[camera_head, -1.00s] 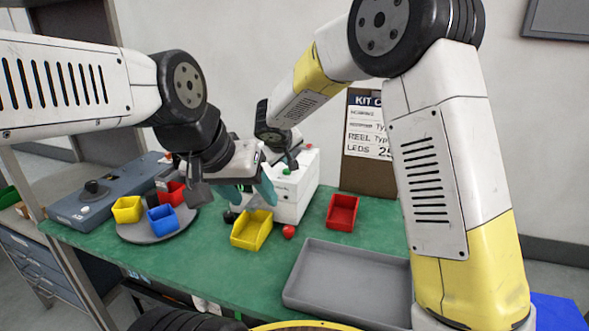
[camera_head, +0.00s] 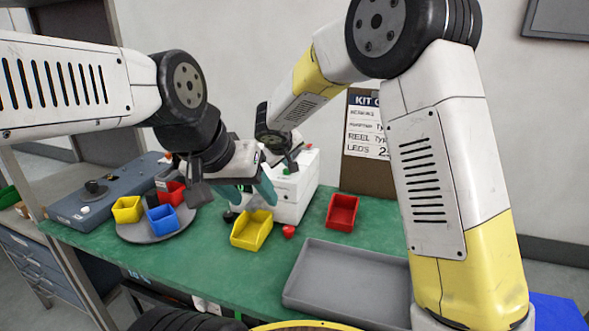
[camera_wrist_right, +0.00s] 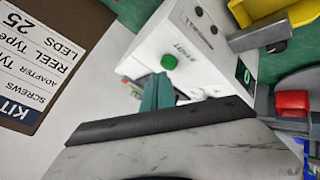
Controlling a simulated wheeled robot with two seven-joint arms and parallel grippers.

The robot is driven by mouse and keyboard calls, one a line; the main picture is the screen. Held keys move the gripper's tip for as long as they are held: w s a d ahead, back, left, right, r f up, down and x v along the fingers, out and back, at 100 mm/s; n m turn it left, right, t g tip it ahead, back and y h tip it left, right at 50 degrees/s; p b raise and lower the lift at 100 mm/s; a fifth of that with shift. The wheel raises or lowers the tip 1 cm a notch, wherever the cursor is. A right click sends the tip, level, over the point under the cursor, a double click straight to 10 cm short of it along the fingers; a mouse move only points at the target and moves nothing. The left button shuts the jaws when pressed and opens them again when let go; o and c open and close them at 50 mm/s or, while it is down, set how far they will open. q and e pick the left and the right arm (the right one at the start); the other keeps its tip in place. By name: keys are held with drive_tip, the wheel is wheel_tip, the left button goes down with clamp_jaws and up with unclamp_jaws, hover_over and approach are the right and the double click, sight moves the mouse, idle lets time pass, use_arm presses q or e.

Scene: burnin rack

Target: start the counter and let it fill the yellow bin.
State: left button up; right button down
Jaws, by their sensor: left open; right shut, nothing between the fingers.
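The counter (camera_head: 296,196) is a white box on the green bench. In the right wrist view its face shows a green button (camera_wrist_right: 168,62) marked START and a small green-lit panel (camera_wrist_right: 243,72). My right gripper (camera_wrist_right: 158,92) is shut and empty, its teal fingertips close to the button; I cannot tell whether they touch it. The yellow bin (camera_head: 250,232) stands in front of the counter, and I cannot make out its contents. My left gripper (camera_head: 257,192) is open and empty above the yellow bin, in front of the counter, partly hiding it.
A grey turntable (camera_head: 150,237) at left carries a yellow, a blue (camera_head: 162,219) and a red bin (camera_head: 172,192). Another red bin (camera_head: 342,211) stands right of the counter. A grey tray (camera_head: 345,284) lies at front right. A red knob (camera_head: 288,231) is beside the yellow bin.

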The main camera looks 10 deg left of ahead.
sight(287, 172)
drive_tip(key=shift+f, duration=0.65)
idle(0.6)
drive_tip(key=shift+r, duration=0.9)
drive_tip(key=shift+r, duration=2.55)
